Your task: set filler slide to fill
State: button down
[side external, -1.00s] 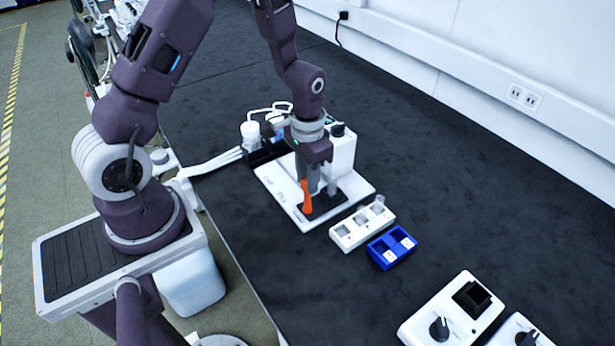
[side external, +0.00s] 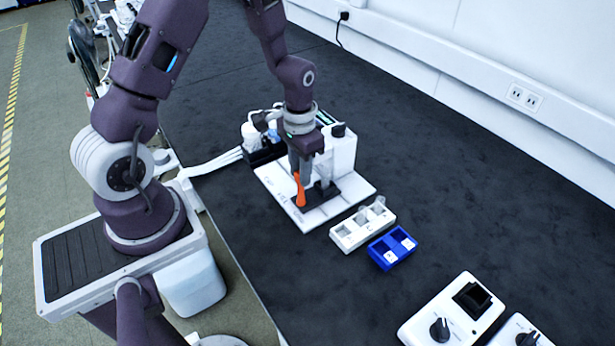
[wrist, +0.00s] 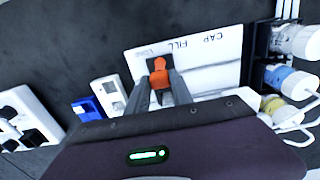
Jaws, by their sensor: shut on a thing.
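The filler (side external: 335,212) is a white flat base with a white block (side external: 342,152) at its back. A dark slide piece (side external: 324,191) lies on the base. An orange handle (side external: 300,192) stands up from the slide area. My gripper (side external: 304,180) points down over the base and is shut on the orange handle. In the wrist view, my gripper (wrist: 161,88) has a finger on each side of the orange handle (wrist: 160,76). The printed words CAP (wrist: 213,37) and FILL (wrist: 179,46) show on the base. The handle is near FILL, farther from CAP.
A white tray (side external: 345,240) with several wells and a blue two-well holder (side external: 377,256) stand in front of the base. White devices with black knobs (side external: 440,328) are at the lower right. Bottles (wrist: 292,80) stand behind the base.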

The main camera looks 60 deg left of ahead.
jog(key=a, duration=0.4)
jog(key=shift+a, duration=0.25)
jog(key=c, duration=1.1)
grip_release()
jog(key=shift+r, duration=0.15)
notch_tip(320, 180, up, 7)
jog(key=shift+f, duration=0.1)
